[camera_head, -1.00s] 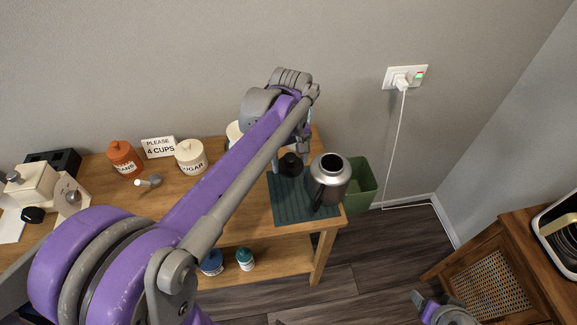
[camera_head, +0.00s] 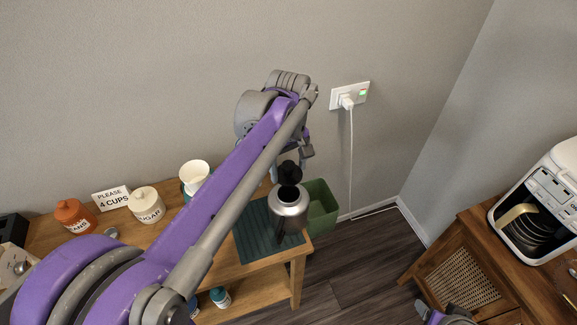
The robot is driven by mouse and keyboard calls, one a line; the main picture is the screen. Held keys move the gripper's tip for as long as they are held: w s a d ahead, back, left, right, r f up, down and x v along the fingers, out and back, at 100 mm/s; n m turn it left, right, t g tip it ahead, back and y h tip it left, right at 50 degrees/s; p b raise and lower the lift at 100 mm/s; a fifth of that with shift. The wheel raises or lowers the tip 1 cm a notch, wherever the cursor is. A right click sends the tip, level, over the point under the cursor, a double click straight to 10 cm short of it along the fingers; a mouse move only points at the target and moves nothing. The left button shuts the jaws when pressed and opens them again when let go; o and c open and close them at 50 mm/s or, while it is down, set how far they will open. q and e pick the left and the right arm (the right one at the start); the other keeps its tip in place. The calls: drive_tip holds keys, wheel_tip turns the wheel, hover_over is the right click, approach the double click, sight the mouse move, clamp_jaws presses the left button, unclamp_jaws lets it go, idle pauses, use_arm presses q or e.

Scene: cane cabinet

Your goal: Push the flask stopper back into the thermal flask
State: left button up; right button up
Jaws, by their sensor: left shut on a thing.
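The thermal flask (camera_head: 290,214) is a silver metal jug with a dark handle. It stands upright on the dark green ribbed mat (camera_head: 258,232) at the table's right end, its round mouth facing up. The black flask stopper (camera_head: 289,174) shows at the far side of the flask's mouth, above the rim. I cannot tell whether it touches the rim. My left gripper (camera_head: 287,167) is shut on the stopper; my own arm and wrist partly hide its fingers. Part of my right arm shows at the lower right edge, but its fingertips are not seen.
A green bin (camera_head: 321,207) stands behind the flask on the right. A white cup (camera_head: 194,173), a sugar jar (camera_head: 146,205) and an orange beans jar (camera_head: 74,215) stand to the left. A coffee machine (camera_head: 545,205) sits on the right-hand cabinet.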

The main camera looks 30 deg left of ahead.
sight(288, 174)
use_arm(q)
drive_tip(key=shift+f+b, duration=1.1)
drive_tip(key=shift+f, duration=1.75)
use_arm(e)
drive_tip(key=shift+s+f, duration=0.3)
drive_tip(key=shift+f, duration=0.4)
drive_tip(key=shift+s+f, duration=0.3)
drive_tip(key=shift+f, duration=0.4)
drive_tip(key=shift+s+f, duration=0.3)
drive_tip(key=shift+f, duration=0.4)
use_arm(q)
drive_tip(key=shift+f+b, duration=0.85)
drive_tip(key=shift+f, duration=0.35)
use_arm(e)
drive_tip(key=shift+s+f, duration=0.25)
drive_tip(key=shift+f, duration=0.55)
use_arm(q)
drive_tip(key=o, duration=1.1)
drive_tip(key=shift+r, duration=0.1)
wheel_tip(288, 174, up, 11)
drive_tip(key=shift+f+p, duration=0.1)
drive_tip(key=shift+p, duration=0.3)
use_arm(e)
drive_tip(key=shift+w+r, duration=0.2)
drive_tip(key=shift+r, duration=0.35)
use_arm(q)
drive_tip(key=shift+s+f, duration=0.1)
use_arm(e)
drive_tip(key=shift+s, duration=0.1)
